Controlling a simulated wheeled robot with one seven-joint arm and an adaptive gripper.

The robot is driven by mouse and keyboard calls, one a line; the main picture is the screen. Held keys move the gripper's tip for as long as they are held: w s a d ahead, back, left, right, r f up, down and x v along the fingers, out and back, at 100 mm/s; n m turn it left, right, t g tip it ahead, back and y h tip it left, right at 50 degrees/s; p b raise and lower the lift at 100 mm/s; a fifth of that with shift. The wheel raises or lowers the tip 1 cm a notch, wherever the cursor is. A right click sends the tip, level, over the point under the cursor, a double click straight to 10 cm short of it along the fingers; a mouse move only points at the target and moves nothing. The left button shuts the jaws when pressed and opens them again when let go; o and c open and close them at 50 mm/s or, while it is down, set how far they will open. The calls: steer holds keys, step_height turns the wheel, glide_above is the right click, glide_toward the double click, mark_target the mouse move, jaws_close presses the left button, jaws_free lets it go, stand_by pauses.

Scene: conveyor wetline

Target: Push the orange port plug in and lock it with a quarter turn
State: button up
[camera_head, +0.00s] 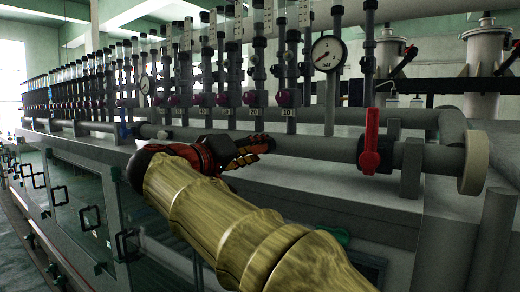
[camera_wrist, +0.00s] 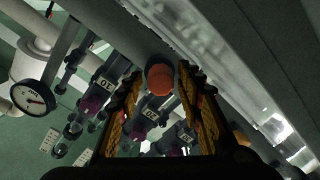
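The orange port plug (camera_wrist: 160,80) shows in the wrist view as a round orange end with a dark grey round part behind it, beside a long grey pipe. My gripper (camera_wrist: 161,78) is open, with its yellow-orange ribbed fingers on the left and right of the plug. I cannot tell how far the fingertips are from it in depth. In the head view my gripper (camera_head: 266,145) is at the front of the horizontal grey pipe (camera_head: 310,146). The plug cannot be made out there.
A red valve handle (camera_head: 371,140) stands on the pipe to the right. A pressure gauge (camera_head: 328,53) and a row of vertical flow tubes (camera_head: 257,70) rise behind. A grey machine top (camera_head: 330,196) lies below the pipe, with black-handled clear panels (camera_head: 92,218) at the left.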

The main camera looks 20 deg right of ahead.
steer(key=shift+o, duration=0.8)
steer(key=shift+a, duration=0.1)
steer(key=shift+s+a, duration=0.15)
steer(key=shift+a, duration=0.05)
steer(key=v, duration=1.1)
steer(key=shift+s+a, duration=0.1)
steer(key=shift+a, duration=0.05)
